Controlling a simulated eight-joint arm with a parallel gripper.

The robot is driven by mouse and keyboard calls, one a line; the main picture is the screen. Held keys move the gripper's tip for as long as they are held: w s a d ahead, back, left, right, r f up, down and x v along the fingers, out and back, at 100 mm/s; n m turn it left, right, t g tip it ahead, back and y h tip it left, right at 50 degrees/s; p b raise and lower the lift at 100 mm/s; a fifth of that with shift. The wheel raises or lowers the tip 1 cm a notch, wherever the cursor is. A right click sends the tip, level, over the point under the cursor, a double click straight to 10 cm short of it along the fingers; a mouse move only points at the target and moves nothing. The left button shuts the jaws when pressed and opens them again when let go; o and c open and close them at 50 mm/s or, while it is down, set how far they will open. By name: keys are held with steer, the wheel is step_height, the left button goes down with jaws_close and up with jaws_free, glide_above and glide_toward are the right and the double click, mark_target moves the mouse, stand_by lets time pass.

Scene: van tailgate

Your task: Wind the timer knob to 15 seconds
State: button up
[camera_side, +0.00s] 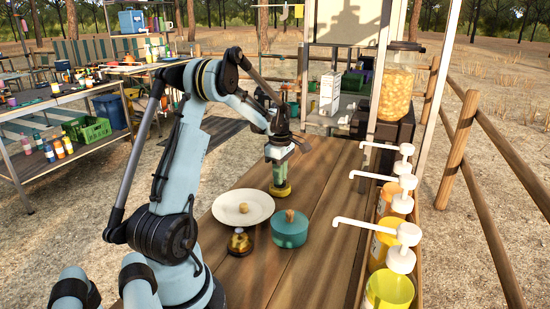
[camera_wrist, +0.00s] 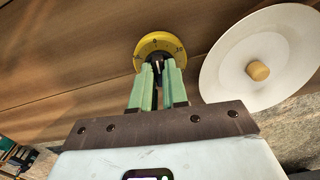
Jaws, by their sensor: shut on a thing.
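The timer is a round yellow dial with dark marks and numbers, lying on the wooden table. In the wrist view the yellow timer (camera_wrist: 152,42) sits just beyond my fingertips, and in the side view the timer (camera_side: 281,190) shows under my gripper. My gripper (camera_wrist: 158,65) points down at it, its two green fingers closed on the dark timer knob (camera_wrist: 157,58) at the dial's middle. The side view also shows my gripper (camera_side: 279,172) directly above the dial. A 0 shows near the top of the dial, but the pointer is mostly hidden by the fingers.
A white plate (camera_side: 228,208) with a small tan piece on it lies close beside the timer. A teal lidded pot (camera_side: 289,231) and a small brass-coloured object (camera_side: 240,243) stand nearer the camera. Pump bottles (camera_side: 398,245) line the table's right edge.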

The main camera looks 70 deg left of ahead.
steer(key=shift+m, duration=1.2)
steer(key=shift+m, duration=1.2)
steer(key=shift+m, duration=1.2)
